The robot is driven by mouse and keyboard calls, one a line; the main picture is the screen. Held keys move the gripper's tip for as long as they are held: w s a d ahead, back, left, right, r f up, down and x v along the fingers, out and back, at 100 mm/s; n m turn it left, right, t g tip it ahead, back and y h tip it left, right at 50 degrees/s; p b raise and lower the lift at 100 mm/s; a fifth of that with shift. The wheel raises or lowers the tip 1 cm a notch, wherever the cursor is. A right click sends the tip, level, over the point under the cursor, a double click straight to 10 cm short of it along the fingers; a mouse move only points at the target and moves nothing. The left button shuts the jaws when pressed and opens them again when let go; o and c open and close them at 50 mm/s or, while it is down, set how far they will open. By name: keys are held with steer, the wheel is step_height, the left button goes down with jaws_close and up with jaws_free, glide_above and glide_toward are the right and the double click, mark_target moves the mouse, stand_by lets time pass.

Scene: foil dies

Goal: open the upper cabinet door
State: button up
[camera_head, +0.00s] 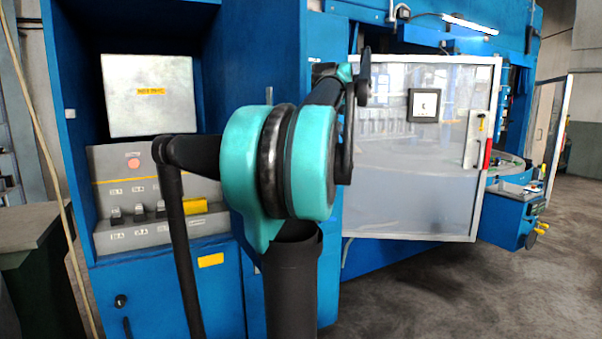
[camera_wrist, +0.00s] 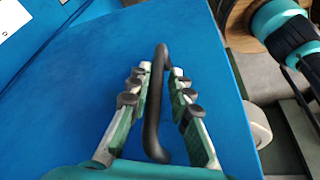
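In the wrist view, a flat blue panel (camera_wrist: 75,85) carries a black bar handle (camera_wrist: 158,120). My gripper (camera_wrist: 160,72) reaches over this panel, with one green finger on each side of the handle. The fingers stand apart, with narrow gaps seeming to show beside the bar; contact is hard to judge. In the head view, a tall blue cabinet (camera_head: 262,45) stands behind my arm. My arm hides part of it, and my gripper and the handle cannot be made out there.
A lower blue door (camera_head: 170,290) lies beneath. A translucent white machine door (camera_head: 420,175) stands at right. Open floor (camera_head: 430,300) lies at lower right.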

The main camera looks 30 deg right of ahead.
steer(key=shift+o, duration=1.4)
steer(key=shift+w, duration=0.1)
steer(key=v, duration=1.2)
